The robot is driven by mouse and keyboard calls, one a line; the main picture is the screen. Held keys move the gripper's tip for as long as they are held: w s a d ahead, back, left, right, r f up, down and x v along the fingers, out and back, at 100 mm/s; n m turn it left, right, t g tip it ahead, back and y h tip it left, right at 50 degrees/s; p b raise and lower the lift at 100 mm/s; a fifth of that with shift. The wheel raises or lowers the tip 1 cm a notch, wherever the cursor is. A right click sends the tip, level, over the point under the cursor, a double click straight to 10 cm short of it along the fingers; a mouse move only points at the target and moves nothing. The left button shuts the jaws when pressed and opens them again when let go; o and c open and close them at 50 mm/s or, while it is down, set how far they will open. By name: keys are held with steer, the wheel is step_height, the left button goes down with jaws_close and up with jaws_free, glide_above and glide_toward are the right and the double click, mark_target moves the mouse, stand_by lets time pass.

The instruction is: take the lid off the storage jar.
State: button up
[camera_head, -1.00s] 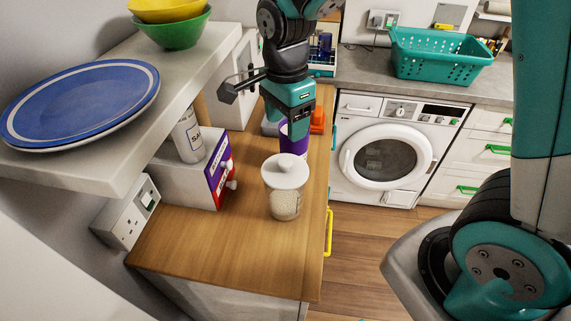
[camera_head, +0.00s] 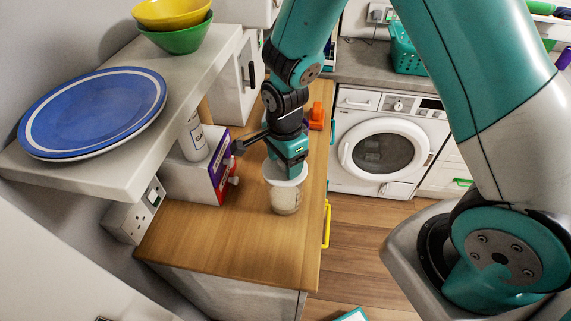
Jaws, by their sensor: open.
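The storage jar (camera_head: 285,200) stands upright on the wooden worktop near its right edge, with pale contents showing through its clear wall. Its white lid (camera_head: 270,178) is on the jar, and its rim shows around my gripper. My gripper (camera_head: 287,176) points down directly over the lid and is open. It hides the lid's knob and most of the lid's top. I cannot tell whether the fingers touch the lid or the knob.
A white box with a purple and red front (camera_head: 219,168) stands left of the jar. The shelf with the blue plate (camera_head: 92,110) and bowls overhangs on the left. An orange object (camera_head: 316,117) is behind. The front worktop (camera_head: 225,240) is clear.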

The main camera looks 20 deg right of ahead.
steer(key=shift+c, duration=0.4)
steer(key=c, duration=0.9)
